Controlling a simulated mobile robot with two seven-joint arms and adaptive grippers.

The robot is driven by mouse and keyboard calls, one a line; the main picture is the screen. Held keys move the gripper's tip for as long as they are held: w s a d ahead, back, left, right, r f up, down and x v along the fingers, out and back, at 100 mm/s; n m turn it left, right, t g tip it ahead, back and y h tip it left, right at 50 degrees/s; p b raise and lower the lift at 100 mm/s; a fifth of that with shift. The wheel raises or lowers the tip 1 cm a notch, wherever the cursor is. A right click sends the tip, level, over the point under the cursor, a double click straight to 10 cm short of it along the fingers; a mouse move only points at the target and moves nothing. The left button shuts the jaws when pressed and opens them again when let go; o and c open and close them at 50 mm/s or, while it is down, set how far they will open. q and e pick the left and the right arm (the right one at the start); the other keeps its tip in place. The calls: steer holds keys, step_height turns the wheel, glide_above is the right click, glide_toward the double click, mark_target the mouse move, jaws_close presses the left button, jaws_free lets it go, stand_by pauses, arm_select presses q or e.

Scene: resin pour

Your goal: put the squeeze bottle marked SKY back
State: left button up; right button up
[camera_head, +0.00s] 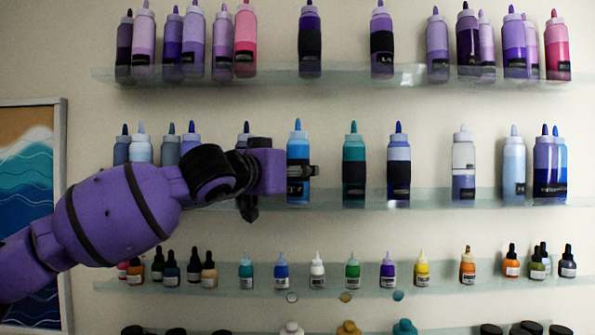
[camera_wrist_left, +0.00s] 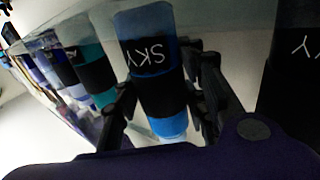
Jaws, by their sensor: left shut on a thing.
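The blue squeeze bottle marked SKY (camera_head: 298,150) is upright at the middle shelf, with a blue cap and a black band. My left gripper (camera_head: 300,172) reaches in from the left and is shut on it. In the left wrist view the bottle (camera_wrist_left: 148,50) stands between the two fingers (camera_wrist_left: 160,95), its SKY label upside down in the picture. Its base is level with the neighbouring bottles; whether it rests on the glass I cannot tell. My right gripper is not in view.
The middle glass shelf (camera_head: 430,198) also holds a teal bottle (camera_head: 354,170) and a blue bottle (camera_head: 398,150) to the right. A dark-capped bottle (camera_head: 245,132) is partly hidden behind my left arm. Small dropper bottles line the shelf below (camera_head: 430,285).

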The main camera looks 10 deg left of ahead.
arm_select(q)
steer(key=shift+f, duration=0.25)
steer(key=o, duration=1.1)
steer(key=shift+r, duration=0.1)
steer(key=shift+s+r, duration=0.1)
steer(key=shift+r, duration=0.05)
steer(key=shift+b+v, duration=0.6)
steer(key=shift+v, duration=5.3)
